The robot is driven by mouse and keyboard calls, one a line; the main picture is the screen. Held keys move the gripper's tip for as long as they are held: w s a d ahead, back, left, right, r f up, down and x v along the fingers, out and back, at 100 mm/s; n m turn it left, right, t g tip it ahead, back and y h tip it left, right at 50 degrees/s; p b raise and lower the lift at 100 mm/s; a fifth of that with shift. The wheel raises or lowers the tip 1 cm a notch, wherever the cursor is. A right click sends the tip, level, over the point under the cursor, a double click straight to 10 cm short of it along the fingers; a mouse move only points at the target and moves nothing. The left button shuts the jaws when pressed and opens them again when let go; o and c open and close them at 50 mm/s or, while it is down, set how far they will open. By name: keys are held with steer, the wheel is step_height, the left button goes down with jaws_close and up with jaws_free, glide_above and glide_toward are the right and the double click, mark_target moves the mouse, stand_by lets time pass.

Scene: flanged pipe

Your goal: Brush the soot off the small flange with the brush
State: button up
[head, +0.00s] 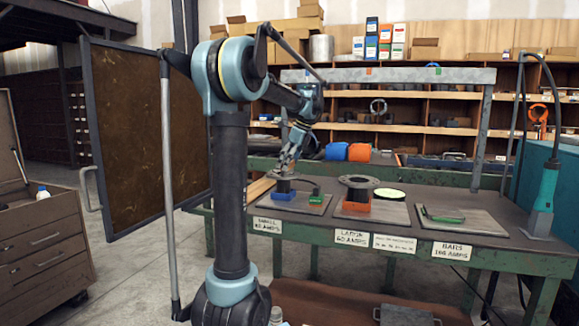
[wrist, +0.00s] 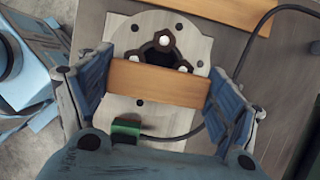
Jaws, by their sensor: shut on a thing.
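The small flange (head: 283,186) lies on the left plate of the green bench, under my gripper (head: 286,166). In the wrist view the flange (wrist: 124,42) is a pale disc with bolt holes and a dark centre. My gripper (wrist: 158,88) is shut on the brush (wrist: 158,83), whose flat wooden back spans the gap between the blue finger pads. The brush lies across the flange in that view and hides part of it. Its bristles are hidden, and I cannot tell whether they touch the flange. Soot cannot be made out clearly.
A green clamp (wrist: 127,129) with a dark cable sits close beside the flange. The large flange (head: 358,182) stands to the right above an orange block (head: 357,204). An overhead beam (head: 400,75) crosses the bench.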

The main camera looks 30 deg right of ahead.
steer(key=shift+w+a+f, duration=0.15)
steer(key=shift+w+a, duration=1.85)
steer(key=shift+w, duration=0.3)
steer(key=shift+s+d, duration=1.4)
steer(key=shift+s, duration=0.25)
steer(key=shift+s+d, duration=1.4)
steer(key=shift+s, duration=0.2)
steer(key=shift+w+a, duration=1.4)
steer(key=shift+w, duration=0.25)
steer(key=shift+w+a, duration=1.4)
steer(key=shift+w, duration=0.25)
steer(key=shift+s+d, duration=1.4)
steer(key=shift+s, duration=0.25)
steer(key=shift+s+d, duration=1.4)
steer(key=shift+s, duration=0.25)
steer(key=shift+w+a, duration=1)
steer(key=shift+w, duration=0.15)
